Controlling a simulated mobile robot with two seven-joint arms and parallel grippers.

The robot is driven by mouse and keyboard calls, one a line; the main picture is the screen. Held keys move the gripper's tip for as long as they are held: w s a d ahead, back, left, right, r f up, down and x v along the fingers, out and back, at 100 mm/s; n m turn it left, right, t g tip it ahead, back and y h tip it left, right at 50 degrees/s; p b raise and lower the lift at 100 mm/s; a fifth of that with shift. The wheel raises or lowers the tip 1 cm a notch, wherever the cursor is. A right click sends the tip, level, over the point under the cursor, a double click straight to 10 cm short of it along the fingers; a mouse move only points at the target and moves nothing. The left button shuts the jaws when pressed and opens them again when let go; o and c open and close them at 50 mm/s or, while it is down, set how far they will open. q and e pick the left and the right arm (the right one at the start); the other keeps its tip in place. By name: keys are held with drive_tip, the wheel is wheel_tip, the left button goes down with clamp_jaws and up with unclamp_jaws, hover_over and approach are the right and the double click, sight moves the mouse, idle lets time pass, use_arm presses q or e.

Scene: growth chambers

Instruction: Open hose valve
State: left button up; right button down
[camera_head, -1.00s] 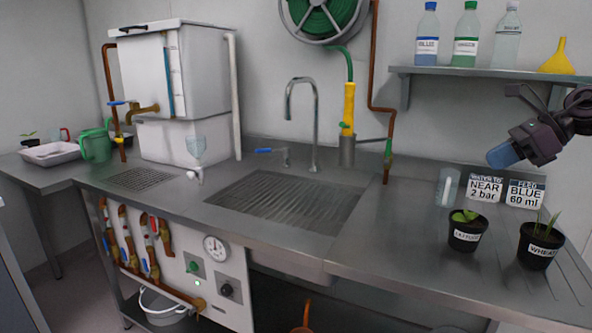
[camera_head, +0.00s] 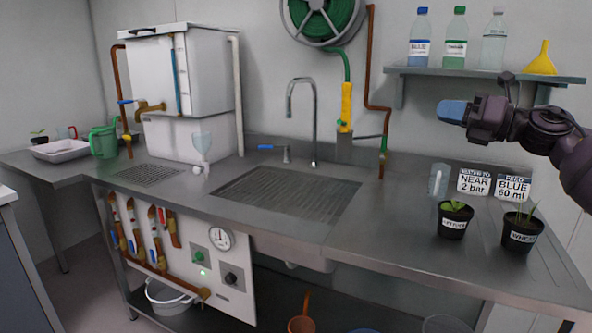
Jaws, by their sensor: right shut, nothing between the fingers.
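A wound green hose on its reel (camera_head: 322,16) hangs on the back wall above the sink. Its yellow hose end (camera_head: 346,104) hangs down into a grey holder. To the right, a copper pipe (camera_head: 369,60) runs down the wall to a small green-handled valve (camera_head: 383,145) just above the counter. The valve is too small to tell its exact handle position. My right gripper (camera_head: 452,111) has blue fingertips, is shut and empty, and points left. It is in the air to the right of the valve and higher in the picture, apart from it. My left gripper is out of view.
The sink faucet (camera_head: 290,100) stands left of the valve. A shelf (camera_head: 400,70) with bottles and a yellow funnel (camera_head: 543,60) is above my right gripper. Two potted plants (camera_head: 453,225), signs (camera_head: 474,183) and a clear beaker (camera_head: 438,181) stand on the right counter.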

drive_tip(key=s+a+f+m+t+h+p, duration=0.1)
drive_tip(key=s+f+m+t+h, duration=0.3)
drive_tip(key=f+m, duration=0.6)
drive_tip(key=s+a+f+m+h+p, duration=0.25)
drive_tip(key=s+f+m, duration=0.35)
drive_tip(key=f+m, duration=0.35)
drive_tip(key=s+a+f+m+t+h+p, duration=0.15)
drive_tip(key=s+f+m+h, duration=0.3)
drive_tip(key=f+m, duration=0.55)
use_arm(q)
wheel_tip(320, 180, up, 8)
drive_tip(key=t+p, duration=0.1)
drive_tip(key=p, duration=0.2)
use_arm(e)
drive_tip(key=s+d+f+m+g+h, duration=0.1)
drive_tip(key=s+f+m, duration=0.2)
drive_tip(key=s+f, duration=0.3)
drive_tip(key=s+f+m+g+h, duration=0.1)
drive_tip(key=s+f, duration=0.6)
drive_tip(key=s, duration=0.9)
drive_tip(key=s+d+f+m+g+h, duration=0.1)
drive_tip(key=s+f+m, duration=0.4)
drive_tip(key=s, duration=0.6)
drive_tip(key=shift+s+d+f+g+h, duration=0.2)
drive_tip(key=shift+d+f+g+h, duration=0.3)
drive_tip(key=shift+f+g, duration=0.6)
